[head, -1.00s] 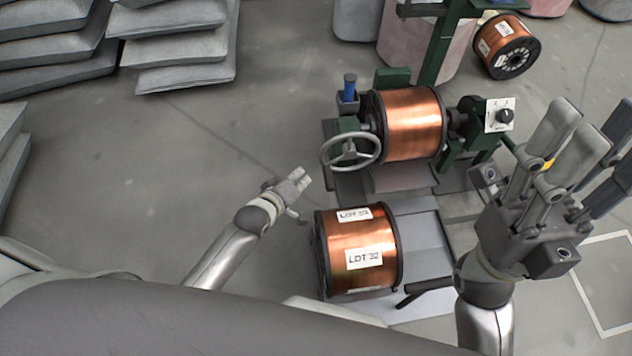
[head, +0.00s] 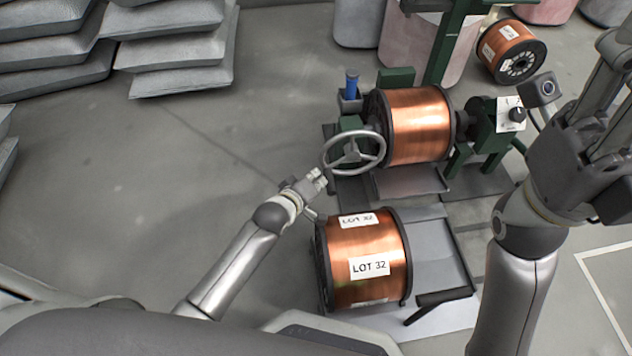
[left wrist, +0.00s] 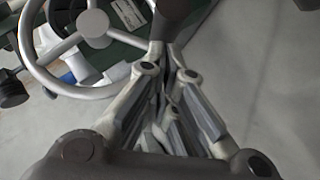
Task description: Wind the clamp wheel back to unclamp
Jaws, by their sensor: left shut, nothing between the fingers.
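The clamp wheel (head: 352,152) is a grey three-spoked handwheel on the left side of the green winding stand. It also shows large at the top left of the left wrist view (left wrist: 92,22). My left gripper (head: 319,178) is just below and left of the wheel rim in the head view. In the left wrist view its fingers (left wrist: 168,85) are drawn together with nothing between them, close beside the rim; I cannot tell whether they touch it. A copper spool (head: 420,125) sits in the stand behind the wheel. My right gripper (head: 600,95) is at the right edge, its fingertips partly cut off.
Another spool (head: 508,50) lies at the back right. Open floor is left of the wheel.

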